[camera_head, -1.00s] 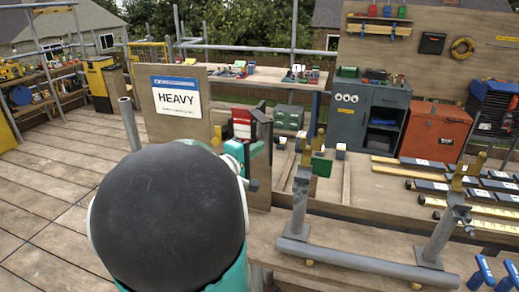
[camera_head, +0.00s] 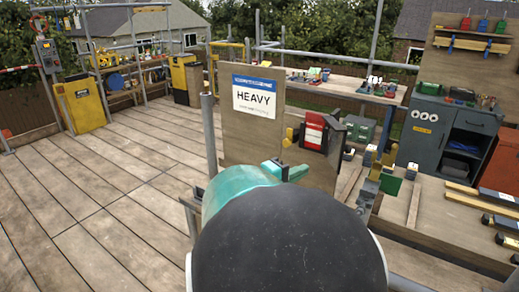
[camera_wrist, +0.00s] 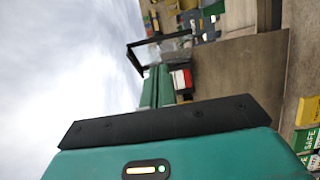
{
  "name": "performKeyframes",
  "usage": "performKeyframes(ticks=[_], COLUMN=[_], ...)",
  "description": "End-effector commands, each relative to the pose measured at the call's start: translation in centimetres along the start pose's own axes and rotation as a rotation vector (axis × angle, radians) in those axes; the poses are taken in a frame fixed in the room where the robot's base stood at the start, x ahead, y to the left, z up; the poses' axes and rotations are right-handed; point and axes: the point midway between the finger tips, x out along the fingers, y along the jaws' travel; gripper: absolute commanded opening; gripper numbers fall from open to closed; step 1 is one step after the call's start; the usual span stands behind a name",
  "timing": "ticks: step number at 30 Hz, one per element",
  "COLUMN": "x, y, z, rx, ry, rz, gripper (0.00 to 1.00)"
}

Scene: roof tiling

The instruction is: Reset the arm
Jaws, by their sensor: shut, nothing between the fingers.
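My gripper (camera_wrist: 155,88) shows in the wrist view as two green fingers lying close together beyond the black bar and teal housing. It is shut and empty. In the head view my arm's large black rounded joint fills the bottom centre and hides what lies behind it. A teal part of my arm extends past it toward the HEAVY sign board (camera_head: 252,115). I cannot tell whether it touches anything there.
A red and black box (camera_head: 322,132) stands right of the sign board. A wooden workbench (camera_head: 425,205) with tiles is on the right, near a grey cabinet (camera_head: 428,130). A yellow cabinet (camera_head: 80,103) stands at the far left. The plank deck (camera_head: 110,195) is clear on the left.

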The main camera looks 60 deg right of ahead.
Motion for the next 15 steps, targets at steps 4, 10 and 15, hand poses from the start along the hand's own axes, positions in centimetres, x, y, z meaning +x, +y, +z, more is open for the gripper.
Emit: performKeyframes(ticks=[4, 10, 15], x=[-0.1, -1.0, -5.5], y=[0.0, -0.3, -2.2], z=[0.1, 0.2, 0.2], rx=[0.0, 0.01, 0.047], ry=[-0.001, 0.001, 0.022], rz=[0.0, -0.042, -0.252], gripper=[0.0, 0.0, 0.0])
